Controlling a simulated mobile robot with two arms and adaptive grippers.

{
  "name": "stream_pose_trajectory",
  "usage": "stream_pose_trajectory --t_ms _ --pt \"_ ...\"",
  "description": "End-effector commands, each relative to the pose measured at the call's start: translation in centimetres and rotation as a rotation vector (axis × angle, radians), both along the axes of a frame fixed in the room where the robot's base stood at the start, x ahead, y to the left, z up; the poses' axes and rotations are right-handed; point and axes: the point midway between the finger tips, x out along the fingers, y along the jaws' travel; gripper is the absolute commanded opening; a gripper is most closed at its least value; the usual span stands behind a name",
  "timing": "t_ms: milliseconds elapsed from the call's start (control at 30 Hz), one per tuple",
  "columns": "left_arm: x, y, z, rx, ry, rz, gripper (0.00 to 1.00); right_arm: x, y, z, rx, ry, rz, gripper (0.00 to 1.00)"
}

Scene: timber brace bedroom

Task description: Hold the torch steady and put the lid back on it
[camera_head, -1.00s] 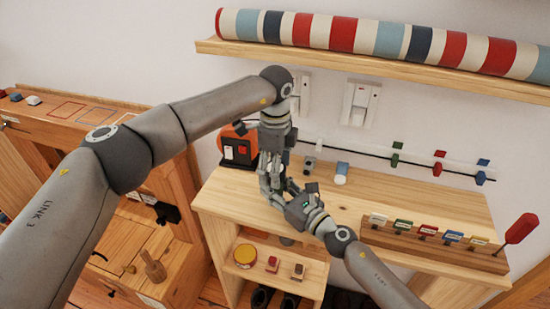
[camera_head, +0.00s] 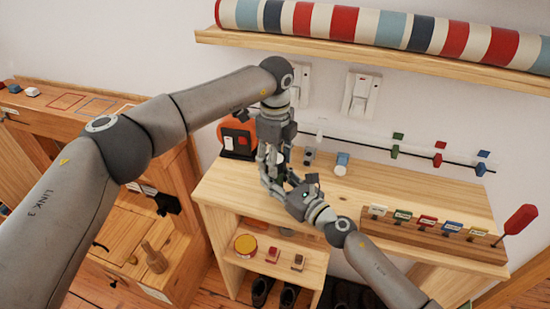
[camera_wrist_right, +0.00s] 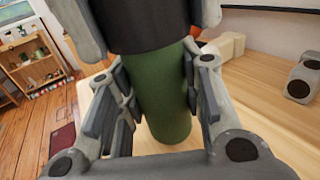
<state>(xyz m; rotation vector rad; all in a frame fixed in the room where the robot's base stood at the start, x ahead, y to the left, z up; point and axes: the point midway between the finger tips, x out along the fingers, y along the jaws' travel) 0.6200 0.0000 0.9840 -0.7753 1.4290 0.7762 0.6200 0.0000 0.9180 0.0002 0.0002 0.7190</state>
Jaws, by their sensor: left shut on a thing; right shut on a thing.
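The torch is a green cylinder (camera_wrist_right: 166,100), upright in the right wrist view. A wide black part, apparently the lid (camera_wrist_right: 140,22), sits directly above the green body with no visible gap; whether it is seated cannot be told. My right gripper (camera_wrist_right: 160,92) is shut on the green body, one finger on each side. My left gripper (camera_head: 269,172) comes down from above, shut on the black part; its fingers flank that part at the top of the right wrist view. In the head view my right gripper (camera_head: 285,186) is just below it, and both largely hide the torch.
Both grippers are over the wooden bench top (camera_head: 385,195). A small white-and-blue cylinder (camera_head: 341,164) and a grey item (camera_head: 308,156) stand behind. A rack of coloured tags (camera_head: 430,236) lies at right. A shelf (camera_head: 390,58) hangs above.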

Motion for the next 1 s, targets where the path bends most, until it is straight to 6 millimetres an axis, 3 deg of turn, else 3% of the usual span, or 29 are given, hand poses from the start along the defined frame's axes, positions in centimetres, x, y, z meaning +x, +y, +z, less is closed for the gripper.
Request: stream_pose_trajectory --t_ms 1000 --pt "0.08 -0.02 -0.08 0.0 -0.001 -1.795 0.18 -0.04 0.06 0.02 -0.001 -0.001 0.002 0.0"
